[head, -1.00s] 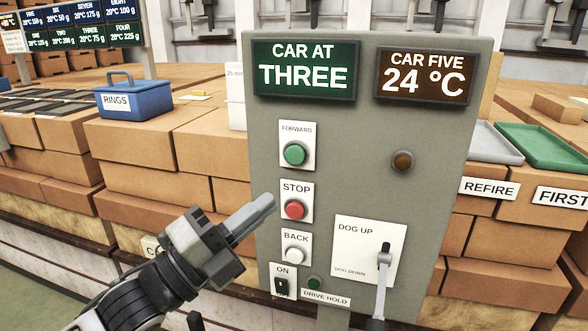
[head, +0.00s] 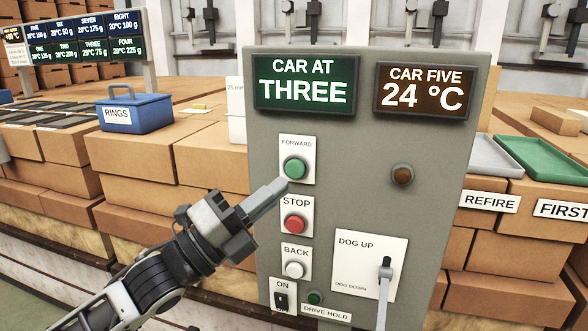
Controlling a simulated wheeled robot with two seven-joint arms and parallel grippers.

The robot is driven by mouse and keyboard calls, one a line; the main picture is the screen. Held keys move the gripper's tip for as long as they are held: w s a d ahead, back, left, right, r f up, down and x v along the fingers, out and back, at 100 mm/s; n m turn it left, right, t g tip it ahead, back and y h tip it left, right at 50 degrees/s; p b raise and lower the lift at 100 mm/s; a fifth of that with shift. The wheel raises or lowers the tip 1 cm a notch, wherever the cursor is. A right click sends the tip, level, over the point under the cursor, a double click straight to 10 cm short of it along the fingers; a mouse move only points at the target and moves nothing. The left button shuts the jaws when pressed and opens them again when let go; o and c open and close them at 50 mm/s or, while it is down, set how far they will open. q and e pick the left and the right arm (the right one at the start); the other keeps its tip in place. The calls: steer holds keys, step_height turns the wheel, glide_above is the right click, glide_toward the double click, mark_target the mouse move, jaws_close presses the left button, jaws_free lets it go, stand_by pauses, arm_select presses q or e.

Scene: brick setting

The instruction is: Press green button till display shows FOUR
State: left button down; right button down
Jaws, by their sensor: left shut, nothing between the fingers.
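The green FORWARD button (head: 295,168) sits on a white plate at the upper left of a grey control panel (head: 350,200). The green display (head: 304,83) above it reads CAR AT THREE. My left gripper (head: 280,187) is shut and empty. Its fingertips point up and right, just below the green button in the picture; I cannot tell whether they touch the panel. The red STOP button (head: 294,224) and the white BACK button (head: 294,269) sit below. My right gripper is not in view.
The panel also has an amber display (head: 424,91) reading CAR FIVE 24 °C, a brown lamp (head: 402,175), an ON switch (head: 281,300) and a DOG UP lever (head: 385,290). A blue RINGS box (head: 140,112) and a green tray (head: 545,158) stand on brick stacks beside it.

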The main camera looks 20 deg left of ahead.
mark_target(295, 169)
arm_select(q)
steer(key=shift+w+d, duration=0.1)
steer(key=shift+w, duration=1.7)
steer(key=shift+w, duration=0.15)
stand_by(0.6)
steer(key=shift+w, duration=0.3)
